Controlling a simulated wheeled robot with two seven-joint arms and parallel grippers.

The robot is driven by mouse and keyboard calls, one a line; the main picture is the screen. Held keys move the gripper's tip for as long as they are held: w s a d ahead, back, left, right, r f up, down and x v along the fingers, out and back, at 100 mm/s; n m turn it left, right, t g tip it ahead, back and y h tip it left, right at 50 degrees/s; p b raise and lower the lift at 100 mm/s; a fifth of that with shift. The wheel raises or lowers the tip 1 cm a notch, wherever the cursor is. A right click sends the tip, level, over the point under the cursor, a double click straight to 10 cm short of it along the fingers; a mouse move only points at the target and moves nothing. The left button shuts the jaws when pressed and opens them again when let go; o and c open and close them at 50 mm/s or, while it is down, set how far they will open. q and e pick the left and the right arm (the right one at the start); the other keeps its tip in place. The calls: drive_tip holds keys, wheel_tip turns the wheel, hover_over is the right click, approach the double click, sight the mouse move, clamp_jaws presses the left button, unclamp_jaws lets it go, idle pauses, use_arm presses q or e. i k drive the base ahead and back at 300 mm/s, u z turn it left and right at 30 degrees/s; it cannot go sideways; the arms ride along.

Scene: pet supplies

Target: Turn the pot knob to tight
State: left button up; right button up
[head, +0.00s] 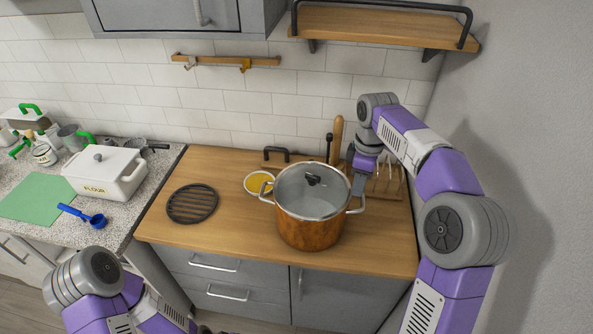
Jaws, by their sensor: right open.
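The pot (310,233) is copper-brown with a steel rim and two side handles. It stands upright on the wooden counter. A glass lid (300,200) covers it, with a dark knob (314,180) at its top. My right gripper (357,186) is open at the pot's right rear, beside the right handle and apart from the knob. Its fingertips are small and partly hidden. My left arm shows at the lower left, but its gripper is not in view. No tightness marking on the knob can be read.
A black round trivet (192,203) and a yellow-filled dish (258,183) lie left of the pot. A rolling pin (337,138) and a wooden rack (385,185) stand behind. A white flour container (105,172) is at left. The front right of the wooden counter (380,245) is clear.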

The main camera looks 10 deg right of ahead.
sight(313, 179)
drive_tip(key=u, duration=1.45)
drive_tip(key=i, duration=0.8)
drive_tip(key=z, duration=1.75)
